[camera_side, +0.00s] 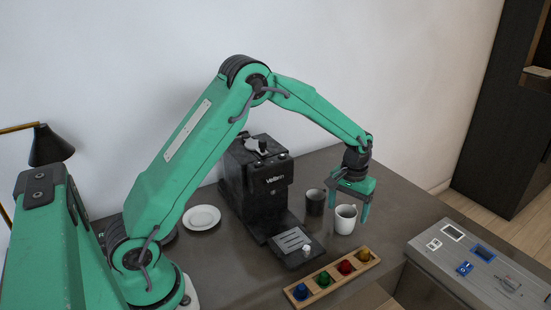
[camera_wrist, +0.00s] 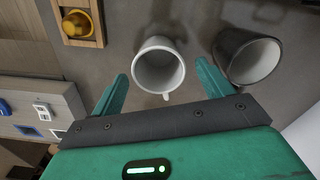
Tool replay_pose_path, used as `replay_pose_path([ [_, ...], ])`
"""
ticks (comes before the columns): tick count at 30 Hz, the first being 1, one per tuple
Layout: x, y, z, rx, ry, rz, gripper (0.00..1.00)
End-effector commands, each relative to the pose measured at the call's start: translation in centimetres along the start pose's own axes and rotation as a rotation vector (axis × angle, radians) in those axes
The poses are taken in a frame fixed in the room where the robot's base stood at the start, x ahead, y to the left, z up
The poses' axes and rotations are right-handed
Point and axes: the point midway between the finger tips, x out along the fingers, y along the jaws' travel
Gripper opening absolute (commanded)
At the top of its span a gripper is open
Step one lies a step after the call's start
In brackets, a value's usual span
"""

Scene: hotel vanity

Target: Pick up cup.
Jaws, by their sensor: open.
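A white cup (camera_side: 345,219) stands upright on the dark counter, to the right of a dark cup (camera_side: 315,202). In the wrist view the white cup (camera_wrist: 158,68) lies ahead of and roughly between the fingers, with its handle toward my gripper. The dark cup (camera_wrist: 246,57) is beyond the right finger there. My gripper (camera_side: 350,203) is open and empty, pointing down close to the white cup. It also shows in the wrist view (camera_wrist: 160,75). I cannot tell whether a finger touches either cup.
A black coffee machine (camera_side: 262,185) stands left of the cups. A wooden tray (camera_side: 297,291) with several coloured pods lies in front. A white saucer (camera_side: 202,217) is at the left. A grey panel (camera_side: 430,258) with small blue and white items is at the right.

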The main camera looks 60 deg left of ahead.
Motion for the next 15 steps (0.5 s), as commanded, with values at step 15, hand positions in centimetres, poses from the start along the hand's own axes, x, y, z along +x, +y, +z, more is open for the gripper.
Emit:
replay_pose_path([
  [15,3.3,0.0,0.0,0.000,0.001,0.000,0.79],
])
